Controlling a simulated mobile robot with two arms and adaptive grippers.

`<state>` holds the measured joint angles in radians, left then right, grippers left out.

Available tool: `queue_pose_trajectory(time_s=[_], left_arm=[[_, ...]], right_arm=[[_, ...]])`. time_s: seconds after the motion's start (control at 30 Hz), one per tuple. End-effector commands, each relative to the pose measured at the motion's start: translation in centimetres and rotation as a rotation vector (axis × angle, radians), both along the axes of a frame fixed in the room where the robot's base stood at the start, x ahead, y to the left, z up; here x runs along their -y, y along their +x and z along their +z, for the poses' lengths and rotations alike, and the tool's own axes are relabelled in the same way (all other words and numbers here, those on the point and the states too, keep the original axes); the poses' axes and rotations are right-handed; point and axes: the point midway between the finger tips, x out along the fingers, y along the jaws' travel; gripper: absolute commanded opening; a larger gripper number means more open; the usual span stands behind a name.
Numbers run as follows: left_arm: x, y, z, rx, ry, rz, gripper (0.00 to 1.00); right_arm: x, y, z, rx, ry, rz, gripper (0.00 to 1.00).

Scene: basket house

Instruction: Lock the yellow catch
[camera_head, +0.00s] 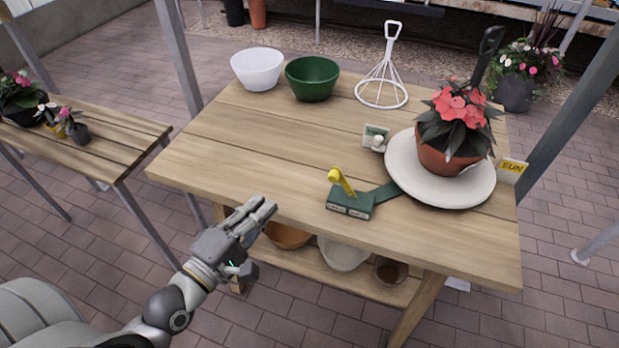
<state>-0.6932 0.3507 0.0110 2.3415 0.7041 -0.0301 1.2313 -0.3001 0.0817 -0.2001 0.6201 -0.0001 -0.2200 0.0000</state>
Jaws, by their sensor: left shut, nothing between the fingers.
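The yellow catch (341,181) is a short lever on top of a dark green base block (350,203) near the front of the wooden table. It stands tilted up, leaning to the upper left. A green strip joins the block to the round white plate (440,196). My left gripper (268,208) is shut and empty over the table's front edge, to the left of the green block and apart from it. My right gripper is not in view.
A potted red flower (455,130) stands on the plate, with a small sign (513,170) beside it. A white bowl (258,68), a green bowl (312,78) and a white wire frame (382,75) stand at the back. The table's left front is clear.

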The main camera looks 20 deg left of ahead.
Motion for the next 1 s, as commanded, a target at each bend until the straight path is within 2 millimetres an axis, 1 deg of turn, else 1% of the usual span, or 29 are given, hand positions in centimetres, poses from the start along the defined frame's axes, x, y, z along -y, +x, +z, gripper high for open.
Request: queue_pose_trajectory(time_s=[0.17,0.27,0.37,0.63,0.97,1.0], left_arm=[[0.0,0.2,0.0,0.000,0.002,0.001,0.00],[0.1,0.7,0.0,0.002,0.001,0.002,0.00],[0.3,1.6,0.1,0.003,0.001,0.002,0.00],[1.3,5.1,0.2,0.004,0.000,0.001,0.00],[2.4,9.7,0.2,0.003,0.000,0.001,0.00],[2.8,10.0,0.2,0.000,-0.002,0.000,0.00]], right_arm=[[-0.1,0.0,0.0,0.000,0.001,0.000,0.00],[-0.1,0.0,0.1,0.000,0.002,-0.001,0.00],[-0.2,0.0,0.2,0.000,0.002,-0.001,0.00],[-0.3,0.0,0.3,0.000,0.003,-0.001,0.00],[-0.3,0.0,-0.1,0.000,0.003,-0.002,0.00],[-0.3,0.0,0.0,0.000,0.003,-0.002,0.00]])
